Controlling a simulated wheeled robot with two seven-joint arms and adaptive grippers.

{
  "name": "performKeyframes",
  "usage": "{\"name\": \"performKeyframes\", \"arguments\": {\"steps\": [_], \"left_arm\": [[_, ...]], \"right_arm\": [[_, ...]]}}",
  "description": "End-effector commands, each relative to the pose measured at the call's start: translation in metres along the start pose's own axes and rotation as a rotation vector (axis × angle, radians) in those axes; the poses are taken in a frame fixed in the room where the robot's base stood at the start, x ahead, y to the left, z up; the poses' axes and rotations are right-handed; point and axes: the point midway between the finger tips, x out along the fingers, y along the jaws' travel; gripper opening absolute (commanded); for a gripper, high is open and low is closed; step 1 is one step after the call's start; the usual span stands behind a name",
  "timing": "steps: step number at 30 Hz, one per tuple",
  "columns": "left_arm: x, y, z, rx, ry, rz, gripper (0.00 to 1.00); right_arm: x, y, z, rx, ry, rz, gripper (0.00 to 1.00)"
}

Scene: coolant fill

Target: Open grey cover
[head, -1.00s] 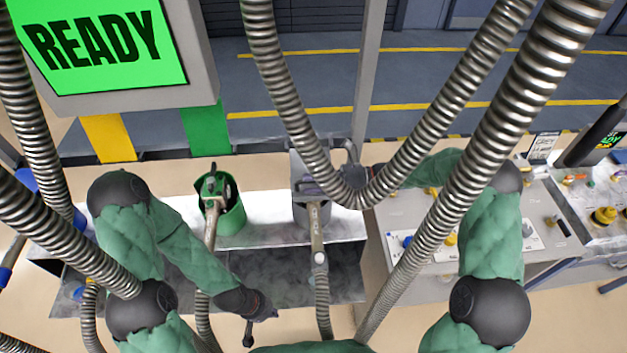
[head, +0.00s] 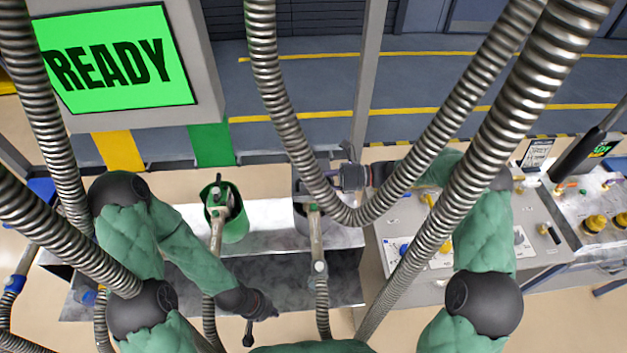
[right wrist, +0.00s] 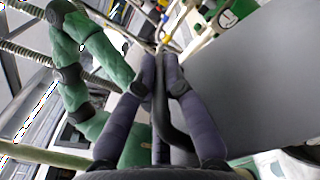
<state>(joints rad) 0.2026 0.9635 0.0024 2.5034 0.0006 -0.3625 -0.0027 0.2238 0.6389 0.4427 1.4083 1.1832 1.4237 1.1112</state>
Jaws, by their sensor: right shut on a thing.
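In the head view, a grey holder (head: 303,216) stands on the metal bench beside a green holder, with a nozzle in it. I cannot clearly make out its cover, which is partly behind a hanging hose. My right gripper (head: 337,181) is just right of the grey holder's top, partly hidden by that hose. In the right wrist view its two dark fingers (right wrist: 161,62) are close together, with a thin black curved piece (right wrist: 164,115) between them; what it belongs to is unclear. My left gripper (head: 270,314) is low in front of the bench, apart from the holders; its fingers are unclear.
A green holder (head: 235,222) with a nozzle stands left of the grey one. Several ribbed metal hoses (head: 283,105) hang across the view. A control panel (head: 395,225) is at right, and a READY screen (head: 115,62) is at upper left.

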Motion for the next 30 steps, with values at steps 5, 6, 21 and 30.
{"name": "performKeyframes", "arguments": {"steps": [5,6,21,30], "left_arm": [[-0.024,0.009,0.001,0.0,0.0,0.0,0.0],[-0.027,0.01,0.001,0.0,0.0,0.0,0.0],[-0.037,0.013,0.002,0.0,0.0,0.0,0.0],[-0.037,0.013,0.002,0.0,0.0,0.0,0.0]], "right_arm": [[0.0,-0.001,0.026,0.122,-0.001,-0.001,0.0],[0.0,-0.002,0.029,0.149,-0.001,-0.001,0.0],[0.0,-0.012,0.055,0.221,-0.001,-0.001,0.0],[0.0,-0.013,0.056,0.221,-0.001,-0.001,0.0]]}}
